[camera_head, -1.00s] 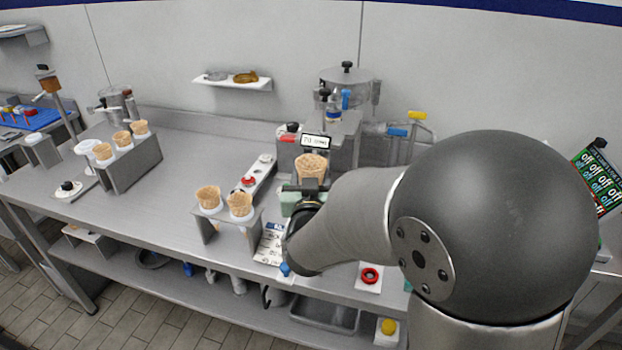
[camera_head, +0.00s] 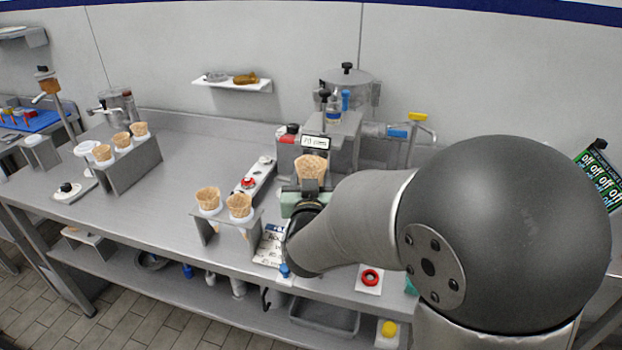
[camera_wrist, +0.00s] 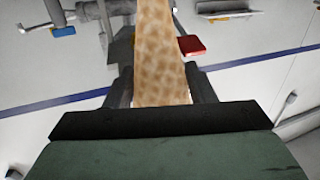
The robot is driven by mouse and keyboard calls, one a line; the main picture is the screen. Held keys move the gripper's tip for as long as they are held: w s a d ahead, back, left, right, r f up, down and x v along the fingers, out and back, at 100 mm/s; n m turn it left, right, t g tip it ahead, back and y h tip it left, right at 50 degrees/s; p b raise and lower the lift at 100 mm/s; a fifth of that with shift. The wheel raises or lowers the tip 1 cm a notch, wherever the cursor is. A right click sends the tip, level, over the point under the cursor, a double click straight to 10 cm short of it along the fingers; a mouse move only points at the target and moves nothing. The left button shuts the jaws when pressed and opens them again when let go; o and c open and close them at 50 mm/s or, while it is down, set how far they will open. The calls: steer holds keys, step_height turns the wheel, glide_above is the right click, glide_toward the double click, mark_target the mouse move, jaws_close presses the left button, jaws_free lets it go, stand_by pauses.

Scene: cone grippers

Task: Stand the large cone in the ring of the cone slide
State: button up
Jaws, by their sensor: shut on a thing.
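A large waffle cone (camera_head: 312,168) stands roughly upright, wide end up, in front of the machine with a small display. My gripper (camera_head: 309,186) is shut on its lower part from the front. In the wrist view the same cone (camera_wrist: 160,50) runs up between the two dark fingers of my gripper (camera_wrist: 162,85), and its upper end is cut off by the frame's top. The cone's lower tip is hidden behind my gripper in the head view. I cannot clearly make out the slide's ring; my wrist and arm cover the area below the cone.
Two cones (camera_head: 225,202) stand in a small metal holder (camera_head: 240,232) left of my gripper. Several cones stand in a longer rack (camera_head: 132,168) farther left. A panel with a red button (camera_head: 250,183) lies between. The machine's display (camera_head: 313,142) is just behind the cone. The left-middle table (camera_head: 190,175) is clear.

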steer(key=shift+f, duration=0.15)
steer(key=shift+f+b, duration=0.85)
steer(key=shift+b, duration=0.15)
steer(key=shift+r, duration=0.1)
steer(key=shift+r+p, duration=0.45)
steer(key=shift+r, duration=0.25)
steer(key=shift+b, duration=0.55)
stand_by(0.3)
steer(key=shift+f, duration=0.1)
steer(key=shift+f+b, duration=0.75)
steer(key=shift+b, duration=0.1)
